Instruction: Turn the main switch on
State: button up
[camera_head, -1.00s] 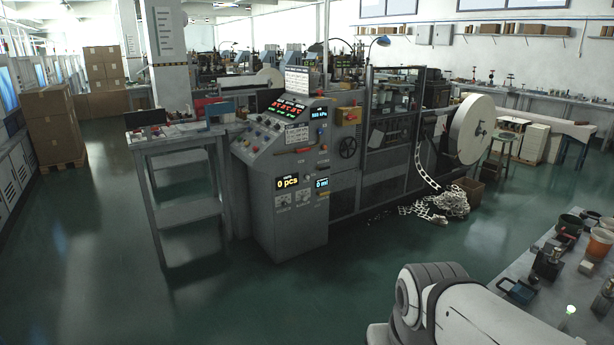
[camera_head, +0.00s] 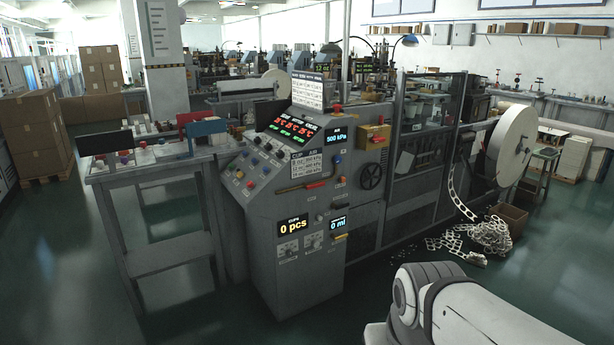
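The cup-forming machine (camera_head: 310,200) stands ahead with its sloped grey control panel (camera_head: 262,165) facing me. The panel carries coloured buttons, red and green lit digits, and lit displays that seem to read 500 kPa, 0 pcs and 0 ml. A yellow box with a red part (camera_head: 375,137) sits on the machine's front, right of the panel, above a black handwheel (camera_head: 370,175). It may be the main switch; no label or position is readable. Part of my white arm shows at the lower right, well short of the machine. My gripper is out of view.
A grey table (camera_head: 150,172) with small parts and dark screens stands left of the machine. A paper reel (camera_head: 517,147), a cardboard box (camera_head: 507,220) and piled scrap strip (camera_head: 490,237) are at the right. Open green floor lies in front.

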aim_at(375, 139)
jog(key=i, duration=1.5)
jog(key=z, duration=1.5)
jog(key=i, duration=2.05)
jog(key=u, duration=0.8)
